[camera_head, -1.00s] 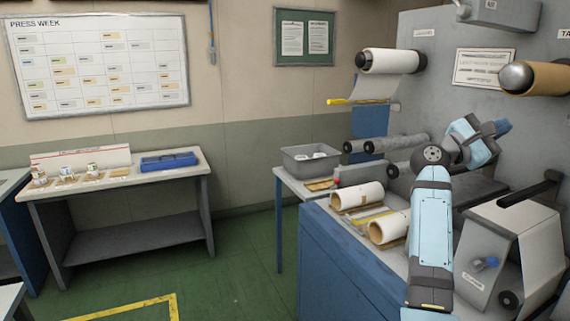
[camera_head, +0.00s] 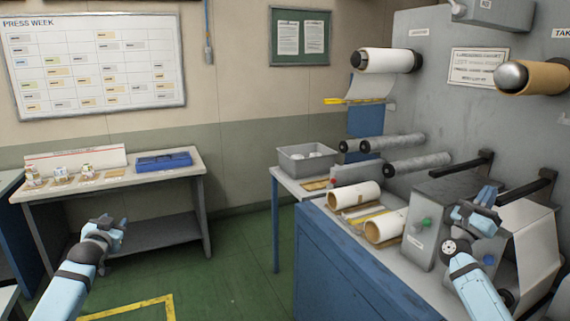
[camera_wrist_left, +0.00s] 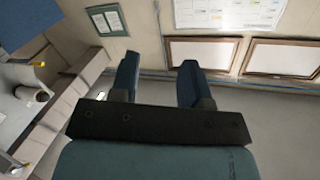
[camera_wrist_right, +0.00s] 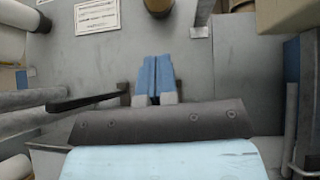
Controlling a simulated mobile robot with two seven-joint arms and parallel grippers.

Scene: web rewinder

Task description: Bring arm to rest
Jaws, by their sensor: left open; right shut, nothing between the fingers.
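My left gripper (camera_head: 112,228) is at the lower left of the head view, over the green floor in front of the side table. Its two fingers stand apart and empty in the left wrist view (camera_wrist_left: 160,82). My right gripper (camera_head: 488,200) is at the right of the head view, in front of the grey machine, by the grey box with buttons. In the right wrist view its blue fingers (camera_wrist_right: 155,78) are together with nothing between them.
The blue-sided bench (camera_head: 345,258) holds two paper rolls (camera_head: 354,195). A grey bin (camera_head: 306,158) stands behind them. Grey rollers (camera_head: 418,163) and a white roll (camera_head: 388,60) stick out from the machine (camera_head: 440,110). The side table (camera_head: 110,182) is at left. Open green floor (camera_head: 240,265) lies between.

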